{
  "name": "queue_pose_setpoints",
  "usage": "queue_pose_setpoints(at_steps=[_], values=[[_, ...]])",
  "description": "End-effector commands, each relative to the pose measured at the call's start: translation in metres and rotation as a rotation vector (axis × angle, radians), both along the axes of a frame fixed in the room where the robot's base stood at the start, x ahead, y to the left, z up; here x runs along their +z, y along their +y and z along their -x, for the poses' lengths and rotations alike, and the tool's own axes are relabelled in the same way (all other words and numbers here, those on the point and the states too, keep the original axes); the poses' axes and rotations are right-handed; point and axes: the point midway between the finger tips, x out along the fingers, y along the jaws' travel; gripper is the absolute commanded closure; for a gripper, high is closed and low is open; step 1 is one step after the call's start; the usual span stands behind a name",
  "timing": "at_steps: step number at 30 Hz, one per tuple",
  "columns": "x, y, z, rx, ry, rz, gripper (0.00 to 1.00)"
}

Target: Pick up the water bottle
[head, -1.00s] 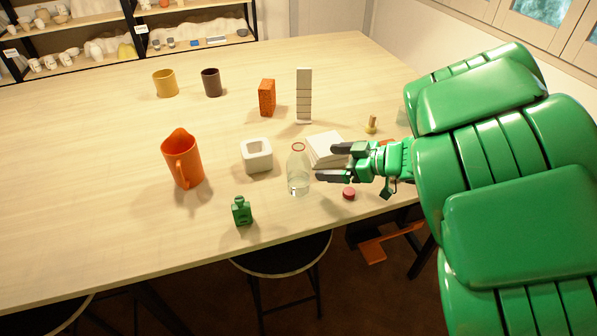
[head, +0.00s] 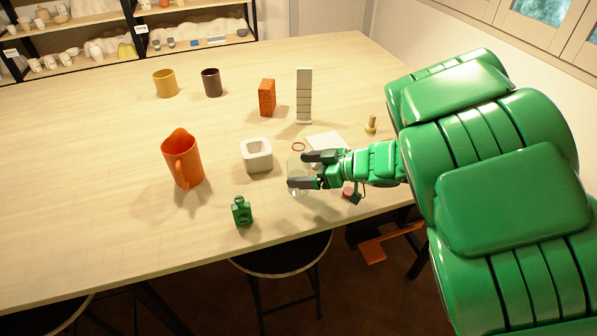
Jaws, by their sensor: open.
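The water bottle (head: 295,170) is clear, with a red ring at its neck, and stands upright near the table's front edge in the head view. My gripper (head: 296,170) is open and level, reaching in from the right. Its dark fingers overlap the bottle in the picture, one finger high and one low on it. They hide much of the bottle's middle and right side. I cannot tell whether the fingers touch it.
On the table (head: 90,200), a white square pot (head: 257,156) stands left of the bottle and a green bottle (head: 241,211) front left. An orange pitcher (head: 181,160) is farther left. White tiles (head: 326,139) lie behind my gripper. A red cap (head: 349,189) lies below it.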

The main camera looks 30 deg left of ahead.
Motion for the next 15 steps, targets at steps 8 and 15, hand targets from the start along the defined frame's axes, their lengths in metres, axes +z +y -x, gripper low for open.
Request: queue_pose_setpoints(at_steps=[8,15], values=[[-0.007,0.017,0.002,0.0,0.001,0.0,0.09],[-0.008,0.017,0.002,0.0,0.0,0.0,0.09]])
